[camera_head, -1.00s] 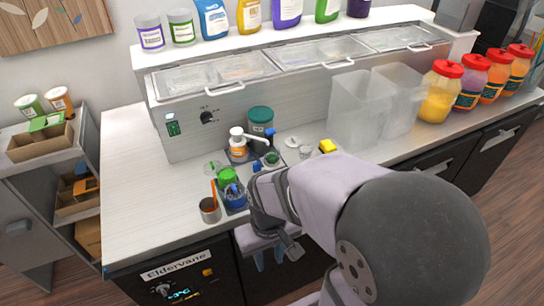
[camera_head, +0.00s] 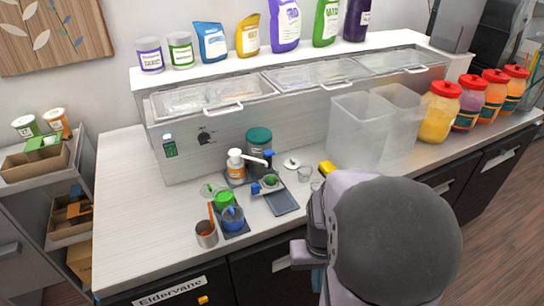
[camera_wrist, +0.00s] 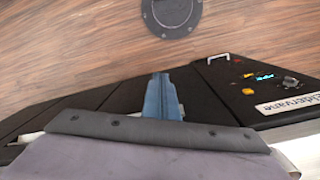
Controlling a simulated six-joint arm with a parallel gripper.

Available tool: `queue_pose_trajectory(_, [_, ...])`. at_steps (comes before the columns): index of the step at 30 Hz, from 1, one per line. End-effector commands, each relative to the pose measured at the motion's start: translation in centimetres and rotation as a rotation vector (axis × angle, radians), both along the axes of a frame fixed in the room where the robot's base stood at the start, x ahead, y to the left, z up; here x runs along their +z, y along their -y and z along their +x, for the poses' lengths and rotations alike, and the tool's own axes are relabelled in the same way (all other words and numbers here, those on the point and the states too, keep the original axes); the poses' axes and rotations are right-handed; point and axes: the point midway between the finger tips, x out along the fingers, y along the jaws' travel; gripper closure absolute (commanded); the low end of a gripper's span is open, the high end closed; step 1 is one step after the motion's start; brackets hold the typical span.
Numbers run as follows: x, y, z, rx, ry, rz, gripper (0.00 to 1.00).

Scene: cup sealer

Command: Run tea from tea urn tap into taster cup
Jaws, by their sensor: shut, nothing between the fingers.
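A jar-like vessel with a teal lid (camera_head: 258,147) stands at the back of the counter in the head view. A small blue part (camera_head: 268,156) is at its front; I cannot tell for sure that this is the urn's tap. A small clear cup (camera_head: 304,174) stands upright on the counter to the right, apart from the vessel. I cannot tell whether it is the taster cup. My gripper (camera_wrist: 164,97) is shut and empty, its blue fingers together in front of the dark cabinet fronts. In the head view my arm mostly hides it, near the counter's front edge.
A white pump bottle with an orange label (camera_head: 236,167), a green-topped container (camera_head: 224,200), a blue container (camera_head: 232,217) and a metal cup (camera_head: 206,234) stand close together. A dark tray (camera_head: 281,202) lies near the front edge. The counter's left side is clear.

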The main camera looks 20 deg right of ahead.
Motion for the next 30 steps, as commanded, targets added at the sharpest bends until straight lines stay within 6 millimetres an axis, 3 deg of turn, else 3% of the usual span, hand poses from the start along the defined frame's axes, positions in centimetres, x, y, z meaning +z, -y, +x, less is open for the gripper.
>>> queue_pose_trajectory(1, [-0.8,2.8,0.4,-0.013,0.027,-0.051,1.0])
queue_pose_trajectory(3, [-0.9,6.7,2.0,0.008,0.101,-0.144,1.0])
queue_pose_trajectory(6, [-0.2,10.3,4.9,0.052,0.216,-0.252,1.0])
queue_pose_trajectory(9, [1.2,12.7,8.3,0.109,0.345,-0.338,1.0])
queue_pose_trajectory(12, [3.1,13.7,12.2,0.176,0.485,-0.399,1.0])
queue_pose_trajectory(17, [7.0,13.3,18.0,0.284,0.724,-0.45,1.0])
queue_pose_trajectory(21, [10.6,11.3,22.0,0.366,0.932,-0.443,1.0])
queue_pose_trajectory(25, [13.6,8.8,24.4,0.421,1.102,-0.399,1.0])
queue_pose_trajectory(30, [16.5,6.1,25.9,0.44,1.265,-0.322,1.0])
